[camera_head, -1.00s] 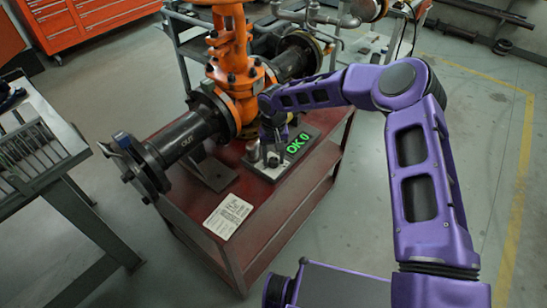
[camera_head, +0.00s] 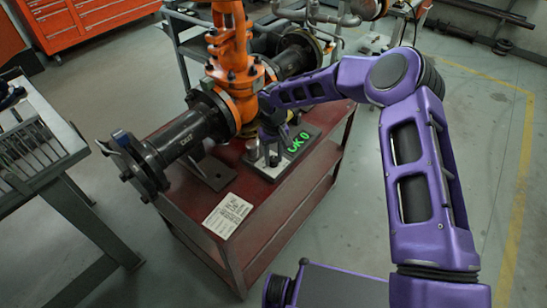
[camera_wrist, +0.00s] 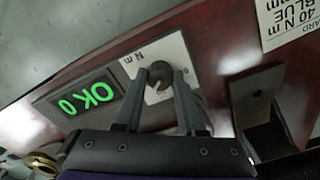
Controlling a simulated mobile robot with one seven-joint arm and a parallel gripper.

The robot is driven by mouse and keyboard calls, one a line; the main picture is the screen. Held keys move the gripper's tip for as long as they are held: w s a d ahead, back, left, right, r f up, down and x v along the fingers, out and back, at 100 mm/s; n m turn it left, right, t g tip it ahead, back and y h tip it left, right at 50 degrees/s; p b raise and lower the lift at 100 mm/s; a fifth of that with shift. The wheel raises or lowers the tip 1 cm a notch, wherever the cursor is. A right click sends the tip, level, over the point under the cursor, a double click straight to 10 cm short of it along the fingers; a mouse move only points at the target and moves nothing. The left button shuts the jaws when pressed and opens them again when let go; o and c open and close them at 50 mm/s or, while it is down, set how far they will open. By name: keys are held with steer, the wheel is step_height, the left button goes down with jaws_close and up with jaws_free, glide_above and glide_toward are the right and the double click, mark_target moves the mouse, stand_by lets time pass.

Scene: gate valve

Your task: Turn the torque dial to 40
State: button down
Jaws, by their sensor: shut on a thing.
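The torque dial (camera_wrist: 160,73) is a small dark round knob on a white plate (camera_wrist: 135,62) marked "N m" in the wrist view. My gripper (camera_wrist: 160,78) is shut on the dial, with one dark finger on each side of it. In the head view, my gripper (camera_head: 272,160) is down at the panel (camera_head: 262,169) on the red bench, and the dial is hidden there. The display (camera_head: 300,143) shows there partly behind my wrist. The dial's pointer reading is too small to tell.
An orange gate valve (camera_head: 236,82) with a black flanged pipe (camera_head: 180,136) stands left of and behind my gripper. A printed card (camera_head: 228,214) with "40 N m" and "BLUE" lies on the red bench (camera_head: 235,245). A dark bracket (camera_wrist: 258,100) stands near the plate.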

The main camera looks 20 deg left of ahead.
steer(key=n, duration=0.3)
steer(key=shift+n+b, duration=0.3)
steer(key=n, duration=0.3)
steer(key=shift+n, duration=0.3)
steer(key=n, duration=0.3)
steer(key=shift+n, duration=2.2)
steer(key=c, duration=0.5)
jaws_free()
